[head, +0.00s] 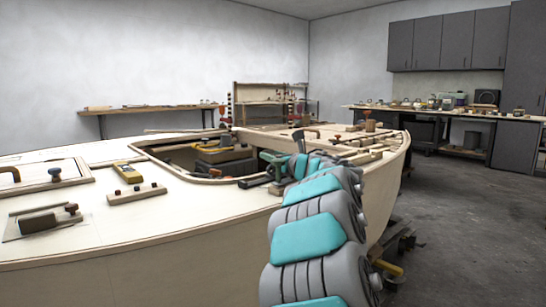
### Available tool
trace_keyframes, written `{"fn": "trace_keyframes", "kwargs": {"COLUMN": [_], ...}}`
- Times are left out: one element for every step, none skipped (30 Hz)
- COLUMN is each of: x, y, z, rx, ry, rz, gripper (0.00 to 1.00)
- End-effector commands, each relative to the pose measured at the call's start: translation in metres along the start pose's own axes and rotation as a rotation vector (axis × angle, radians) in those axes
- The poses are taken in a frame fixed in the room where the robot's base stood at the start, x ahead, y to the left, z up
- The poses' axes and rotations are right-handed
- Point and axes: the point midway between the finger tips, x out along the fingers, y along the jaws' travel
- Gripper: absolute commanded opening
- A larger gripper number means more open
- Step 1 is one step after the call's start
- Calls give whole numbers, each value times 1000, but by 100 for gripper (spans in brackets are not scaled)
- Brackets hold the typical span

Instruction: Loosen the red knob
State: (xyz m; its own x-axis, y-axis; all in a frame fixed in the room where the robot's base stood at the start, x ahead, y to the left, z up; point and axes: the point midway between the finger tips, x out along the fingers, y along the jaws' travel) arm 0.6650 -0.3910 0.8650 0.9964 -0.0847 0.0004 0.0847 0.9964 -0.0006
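My teal and grey arm reaches from the bottom centre up over the near edge of the plywood hull (180,245). Its far end, with my gripper (276,172), is small, dark and partly covered by my arm links beside the hull's opening. I cannot tell whether the fingers are open or shut, or whether they touch anything. I cannot make out a clearly red knob near my gripper.
The deck opening (165,160) has tools and blocks in and around it. Wood pieces and a mallet (370,122) lie at the right. Benches (160,110) stand along the walls. The floor (470,230) at the right is clear.

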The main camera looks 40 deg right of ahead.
Motion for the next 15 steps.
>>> {"fn": "trace_keyframes", "kwargs": {"x": [0, 0, 0, 0, 0, 0, 0, 0, 0, 0, 0, 0, 0, 0, 0], "y": [0, 0, 0, 0, 0, 0, 0, 0, 0, 0, 0, 0, 0, 0, 0], "z": [0, 0, 0, 0, 0, 0, 0, 0, 0, 0, 0, 0, 0, 0, 0], "rx": [0, 0, 0, 0, 0, 0, 0, 0, 0, 0, 0, 0, 0, 0, 0], "ry": [0, 0, 0, 0, 0, 0, 0, 0, 0, 0, 0, 0, 0, 0, 0], "rz": [0, 0, 0, 0, 0, 0, 0, 0, 0, 0, 0, 0, 0, 0, 0], "gripper": [44, 40, 36, 33, 29, 25, 21, 18, 14, 10, 7, 2, 0, 0, 0]}}
